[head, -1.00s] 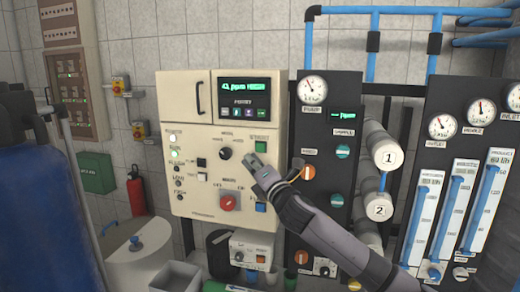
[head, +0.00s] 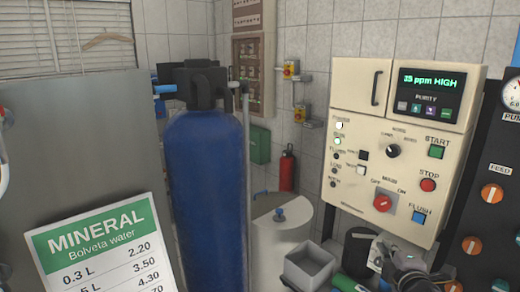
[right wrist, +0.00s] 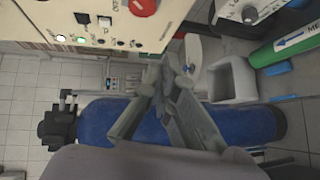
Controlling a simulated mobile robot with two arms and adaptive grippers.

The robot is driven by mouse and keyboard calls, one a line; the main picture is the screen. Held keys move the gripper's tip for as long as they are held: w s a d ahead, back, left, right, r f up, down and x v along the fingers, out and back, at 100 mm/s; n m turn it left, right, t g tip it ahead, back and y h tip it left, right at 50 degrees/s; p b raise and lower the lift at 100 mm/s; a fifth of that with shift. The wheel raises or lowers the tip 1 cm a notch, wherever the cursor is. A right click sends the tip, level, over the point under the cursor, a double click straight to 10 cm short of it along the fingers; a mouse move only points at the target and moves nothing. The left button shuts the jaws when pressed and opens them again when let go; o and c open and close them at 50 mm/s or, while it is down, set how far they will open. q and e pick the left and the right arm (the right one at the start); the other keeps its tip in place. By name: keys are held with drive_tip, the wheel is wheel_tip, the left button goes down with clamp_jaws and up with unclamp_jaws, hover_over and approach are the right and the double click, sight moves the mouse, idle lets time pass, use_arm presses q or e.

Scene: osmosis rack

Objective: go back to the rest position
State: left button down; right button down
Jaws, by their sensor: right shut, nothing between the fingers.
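My right gripper (head: 385,252) is low at the right of the head view, in front of the lower part of the cream control panel (head: 345,190). It is apart from the panel's buttons. In the right wrist view its two fingers (right wrist: 165,72) come together at the tips, shut with nothing between them, in front of the blue tank (right wrist: 255,122). The panel's display (head: 428,81) is lit and reads ppm HIGH. My left gripper is in neither view.
The tall blue tank (head: 208,180) and a price sign (head: 98,245) stand at the left. A white drum (head: 280,232), a grey bin (head: 308,266) and a red extinguisher (head: 287,170) are in the middle. A black panel (head: 490,165) with orange knobs is at the right.

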drive_tip(key=s+a+f+m+g, duration=0.3)
drive_tip(key=s+f, duration=0.4)
drive_tip(key=s+a+f+m+g, duration=0.2)
drive_tip(key=s+a+f+m, duration=0.15)
drive_tip(key=s+f, duration=0.4)
drive_tip(key=s+a+f+m+g+y, duration=0.1)
drive_tip(key=s+a+f+m+g, duration=0.15)
drive_tip(key=s, duration=0.45)
drive_tip(key=s+a+f+m+g+y, duration=0.1)
drive_tip(key=s+a+f+m+g, duration=0.15)
drive_tip(key=s, duration=0.45)
drive_tip(key=s+a+f+m+g, duration=0.1)
drive_tip(key=s+f+m+g, duration=0.15)
drive_tip(key=s, duration=0.55)
wheel_tip(320, 180, down, 31)
drive_tip(key=s+b, duration=0.2)
drive_tip(key=b, duration=0.1)
drive_tip(key=s+d+f+g+b, duration=0.2)
drive_tip(key=s+d+f, duration=0.1)
drive_tip(key=s+f, duration=1.2)
drive_tip(key=shift+s+f, duration=0.35)
drive_tip(key=shift+f, duration=0.55)
